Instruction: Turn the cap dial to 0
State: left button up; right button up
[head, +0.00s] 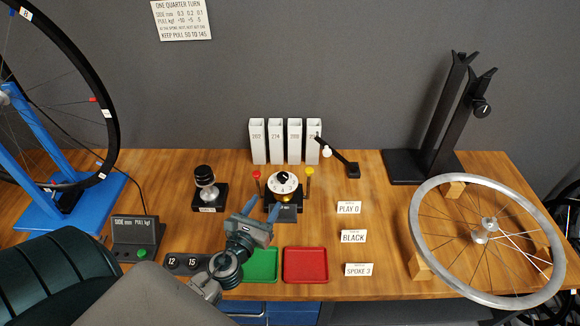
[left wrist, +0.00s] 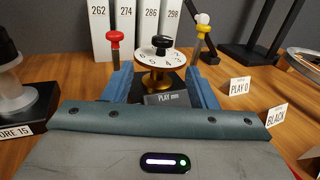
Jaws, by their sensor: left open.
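The cap dial (head: 282,186) is a white numbered disc with a black knob on top and brass below, on a dark stand near the middle of the table. It also shows in the left wrist view (left wrist: 160,58), straight ahead. Its pointer setting is too small to read surely. My left gripper (head: 261,210) is open and empty, its two blue fingers pointing at the dial from the front. In the left wrist view, the fingers (left wrist: 160,87) stand left and right of the stand's front, with the knob above and beyond them. My right gripper is not in view.
A red-knobbed post (head: 257,181) and a yellow-knobbed post (head: 309,178) flank the dial. White numbered boxes (head: 285,141) stand behind. A black-capped device (head: 207,188) is at left, a PLAY 0 card (head: 349,208) at right. Green (head: 262,263) and red (head: 305,280) trays lie in front.

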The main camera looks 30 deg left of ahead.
aim_at(281, 180)
pick_arm(q)
jog(key=shift+m, duration=0.3)
jog(key=w, duration=0.3)
jog(key=w+p, duration=0.1)
jog(key=w, duration=0.2)
jog(key=w+a+p, duration=0.1)
jog(key=w, duration=0.2)
jog(key=shift+a+r, duration=0.1)
jog(key=shift+r, duration=0.2)
jog(key=shift+w+a+f, duration=0.1)
jog(key=shift+w+a, duration=0.05)
jog(key=shift+w, duration=0.55)
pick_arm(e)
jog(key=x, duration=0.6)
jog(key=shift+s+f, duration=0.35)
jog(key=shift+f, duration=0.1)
pick_arm(q)
jog(key=shift+c, duration=0.4)
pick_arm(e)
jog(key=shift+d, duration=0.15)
pick_arm(q)
jog(key=c, duration=0.8)
jog(key=shift+c, duration=0.2)
